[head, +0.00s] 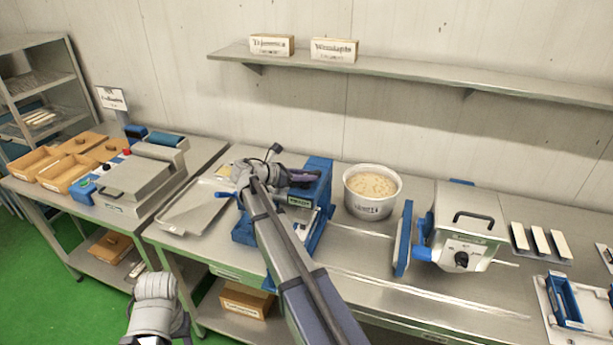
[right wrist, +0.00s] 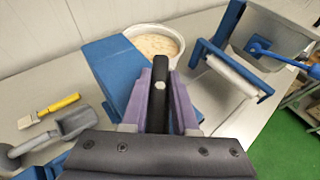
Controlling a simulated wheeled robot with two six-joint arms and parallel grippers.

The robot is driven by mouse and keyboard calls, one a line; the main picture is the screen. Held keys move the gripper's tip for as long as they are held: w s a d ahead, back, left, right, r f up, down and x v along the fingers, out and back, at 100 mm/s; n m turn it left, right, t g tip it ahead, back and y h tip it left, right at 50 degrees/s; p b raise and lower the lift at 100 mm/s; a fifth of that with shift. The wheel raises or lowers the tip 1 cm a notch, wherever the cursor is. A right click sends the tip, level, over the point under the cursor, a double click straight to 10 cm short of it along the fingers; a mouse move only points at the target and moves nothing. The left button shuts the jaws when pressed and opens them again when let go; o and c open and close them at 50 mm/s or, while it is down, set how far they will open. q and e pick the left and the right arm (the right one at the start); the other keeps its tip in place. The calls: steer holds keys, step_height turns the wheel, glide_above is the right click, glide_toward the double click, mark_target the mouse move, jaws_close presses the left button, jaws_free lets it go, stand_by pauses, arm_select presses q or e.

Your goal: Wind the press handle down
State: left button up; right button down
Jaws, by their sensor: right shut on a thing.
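The press (head: 318,200) has a blue frame and stands on the steel table near the centre of the head view, partly hidden by my right arm. Its blue body (right wrist: 122,78) also shows in the right wrist view. My right gripper (head: 304,178) is at the upper part of the press. In the right wrist view its purple fingers (right wrist: 160,112) are shut on the dark bar of the press handle (right wrist: 160,80), which stands up between them. Most of the handle is hidden in the head view. A grey-white part of my left arm shows at the lower left, but its fingers do not.
A white tub (head: 372,190) of pale mixture stands just right of the press. A steel machine with a blue panel (head: 468,238) is further right. A shallow metal tray (head: 190,212) lies left of the press. A yellow-handled brush (right wrist: 60,104) and a grey scoop (right wrist: 72,124) lie nearby.

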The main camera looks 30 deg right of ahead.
steer(key=shift+w, duration=0.1)
stand_by(0.3)
steer(key=m+g, duration=0.2)
steer(key=shift+w+g, duration=0.1)
steer(key=shift+g, duration=0.2)
steer(key=shift+s+m+g+y, duration=0.15)
steer(key=shift+m+g+y, duration=0.25)
steer(key=shift+m+g, duration=0.55)
steer(key=shift+s+m+g+y, duration=0.1)
steer(key=shift+m+g+y, duration=0.3)
steer(key=shift+m+g, duration=0.55)
steer(key=shift+g, duration=0.3)
steer(key=c, duration=0.7)
jaws_free()
steer(key=shift+a, duration=0.1)
